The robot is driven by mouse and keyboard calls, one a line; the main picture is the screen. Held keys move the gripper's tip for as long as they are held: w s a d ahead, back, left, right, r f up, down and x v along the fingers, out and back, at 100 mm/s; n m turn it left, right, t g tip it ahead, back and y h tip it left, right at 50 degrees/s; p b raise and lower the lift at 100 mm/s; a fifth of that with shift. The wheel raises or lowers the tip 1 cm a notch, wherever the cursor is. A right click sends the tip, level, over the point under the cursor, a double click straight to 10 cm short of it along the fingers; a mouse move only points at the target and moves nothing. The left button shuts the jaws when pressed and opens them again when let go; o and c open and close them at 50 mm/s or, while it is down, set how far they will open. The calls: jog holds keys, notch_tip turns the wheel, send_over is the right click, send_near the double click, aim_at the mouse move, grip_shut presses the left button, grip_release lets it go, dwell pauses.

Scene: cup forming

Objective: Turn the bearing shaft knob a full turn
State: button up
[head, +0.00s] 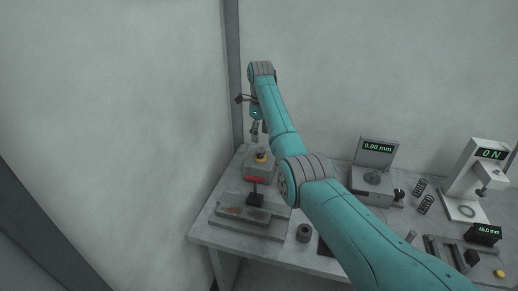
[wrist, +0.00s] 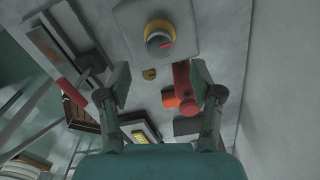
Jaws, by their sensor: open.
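A round grey knob (wrist: 160,41) with a red pointer mark and a yellow ring around it sits on a pale square plate (wrist: 188,18) at the top of the wrist view. What looks like the same yellow-ringed knob (head: 262,156) shows small in the head view, at the back left of the bench. My gripper (wrist: 161,82) is open and empty, its two fingers spread wide. The knob lies beyond the fingertips, apart from them. In the head view my gripper (head: 255,133) hangs above and slightly left of the knob.
A red block (head: 256,178) and a grey stepped plate (head: 240,217) are in front of the knob. A gauge reading 0.00 mm (head: 376,147), springs (head: 423,196) and a force stand (head: 478,175) are to the right. Walls stand close behind and left.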

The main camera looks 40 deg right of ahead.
aim_at(260, 150)
notch_tip(260, 150, down, 8)
dwell(0.4)
jog(key=c, duration=1.1)
